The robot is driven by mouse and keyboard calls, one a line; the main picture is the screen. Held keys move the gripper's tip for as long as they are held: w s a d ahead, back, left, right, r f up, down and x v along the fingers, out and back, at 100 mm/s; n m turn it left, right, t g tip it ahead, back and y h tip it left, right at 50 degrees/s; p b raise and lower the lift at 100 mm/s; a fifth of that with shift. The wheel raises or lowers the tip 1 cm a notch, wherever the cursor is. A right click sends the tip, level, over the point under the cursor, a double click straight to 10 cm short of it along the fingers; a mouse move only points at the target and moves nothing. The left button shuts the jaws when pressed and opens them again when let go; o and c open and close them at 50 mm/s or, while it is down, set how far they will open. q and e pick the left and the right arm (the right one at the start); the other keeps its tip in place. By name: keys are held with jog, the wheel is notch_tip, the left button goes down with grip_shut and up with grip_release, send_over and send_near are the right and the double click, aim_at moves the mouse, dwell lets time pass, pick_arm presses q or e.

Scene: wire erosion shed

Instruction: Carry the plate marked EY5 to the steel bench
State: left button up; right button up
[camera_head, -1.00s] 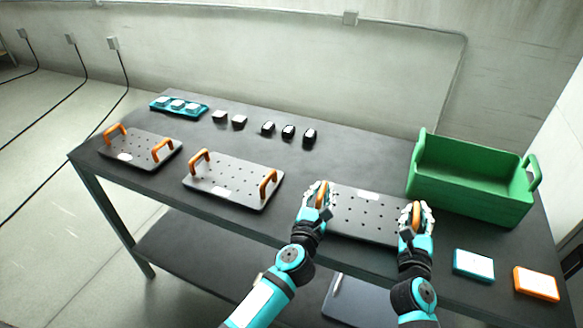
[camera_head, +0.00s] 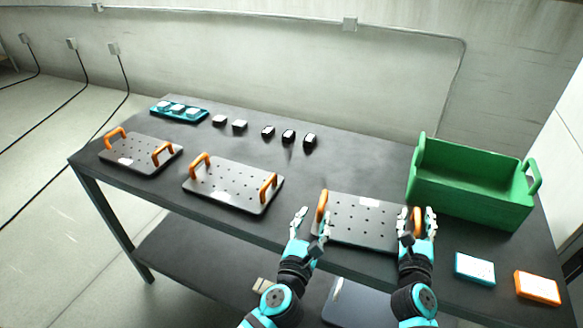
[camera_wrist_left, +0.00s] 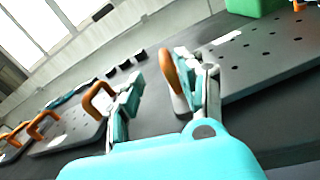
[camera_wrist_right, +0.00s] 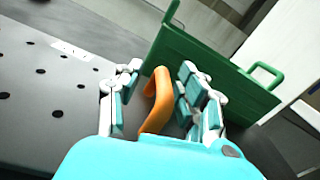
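Three dark perforated plates with orange handles lie on a dark table: a left plate (camera_head: 140,150), a middle plate (camera_head: 233,185) and a right plate (camera_head: 360,222). Each has a small white label, too small to read, so I cannot tell which is EY5. My left gripper (camera_head: 310,222) is open and empty, just left of the right plate's left handle (camera_head: 322,204). That handle stands beside its fingers in the left wrist view (camera_wrist_left: 172,78). My right gripper (camera_head: 416,218) is open around the right plate's right handle (camera_wrist_right: 158,100), with gaps beside it.
A teal box (camera_head: 474,268) and an orange box (camera_head: 537,287) lie at the right front. A teal tray (camera_head: 179,110) and several small dark blocks (camera_head: 268,131) line the back. A shelf (camera_head: 200,255) runs below.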

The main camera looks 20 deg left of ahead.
pick_arm(q)
jog(key=s, duration=0.3)
jog(key=shift+s, duration=0.5)
jog(key=shift+a, duration=0.1)
pick_arm(e)
jog(key=s, duration=1.2)
